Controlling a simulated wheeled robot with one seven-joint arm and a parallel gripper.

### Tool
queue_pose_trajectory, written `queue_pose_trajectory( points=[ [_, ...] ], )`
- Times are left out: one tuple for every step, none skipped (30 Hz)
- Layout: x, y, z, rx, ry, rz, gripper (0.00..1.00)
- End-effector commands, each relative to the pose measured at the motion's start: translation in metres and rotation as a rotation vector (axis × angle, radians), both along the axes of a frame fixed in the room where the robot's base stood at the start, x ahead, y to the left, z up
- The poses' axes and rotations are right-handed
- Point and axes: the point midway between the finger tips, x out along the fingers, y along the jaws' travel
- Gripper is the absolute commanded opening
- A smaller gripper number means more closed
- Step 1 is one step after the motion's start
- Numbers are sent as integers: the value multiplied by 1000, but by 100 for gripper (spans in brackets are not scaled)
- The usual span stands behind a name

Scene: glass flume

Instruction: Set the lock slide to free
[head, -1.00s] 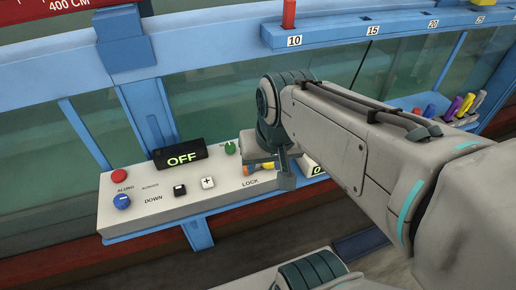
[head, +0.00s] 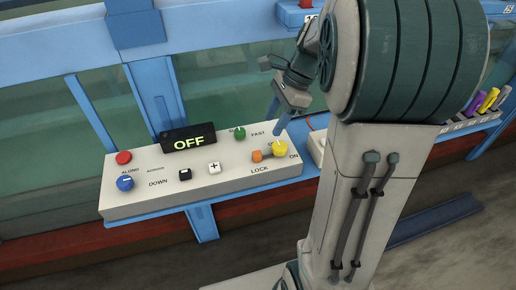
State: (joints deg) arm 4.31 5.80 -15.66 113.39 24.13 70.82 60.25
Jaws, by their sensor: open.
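The control panel (head: 220,190) is a pale sloped box on a blue shelf. The lock slide (head: 257,156) is a small orange knob above the printed word LOCK, with a short slot to its right. A yellow knob (head: 280,149) sits close to its right, near the word ON. My gripper (head: 270,86) is open and empty, up and to the right of the slide, above and behind the panel's right end. It touches neither knob. The slide is in full view; any "free" marking is not legible.
The panel also bears a green knob (head: 239,133), an OFF display (head: 188,139), a red button (head: 123,157), a blue knob (head: 125,183), and black (head: 185,175) and white (head: 214,167) buttons. Glass and blue framing rise behind. Coloured pens (head: 487,100) lie at right.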

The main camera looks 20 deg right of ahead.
Motion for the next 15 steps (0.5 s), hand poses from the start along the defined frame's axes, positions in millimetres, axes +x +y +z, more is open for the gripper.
queue_pose_trajectory(
  points=[
    [-1, 5, -10, 1, 5, 2, 44],
    [-1, 7, -16, 2, 6, 2, 44],
    [-1, 11, -25, 1, 5, 3, 44],
    [-1, 14, -31, 0, 6, 5, 44],
    [-1, 16, -37, 1, 5, 5, 44],
    [-1, 20, -45, 1, 4, 5, 44],
    [-1, 22, -51, 0, 4, 5, 44],
    [-1, 24, -57, 0, 6, 5, 44],
    [-1, 27, -64, 0, 5, 4, 44],
    [-1, 29, -69, 1, 3, 5, 44],
    [-1, 31, -74, 0, 3, 4, 44],
    [-1, 33, -80, -1, 4, 5, 44],
    [-1, 35, -84, -1, 3, 4, 44],
    [-1, 37, -87, 0, 3, 4, 44],
    [0, 38, -91, 0, 2, 4, 44]
  ],
)
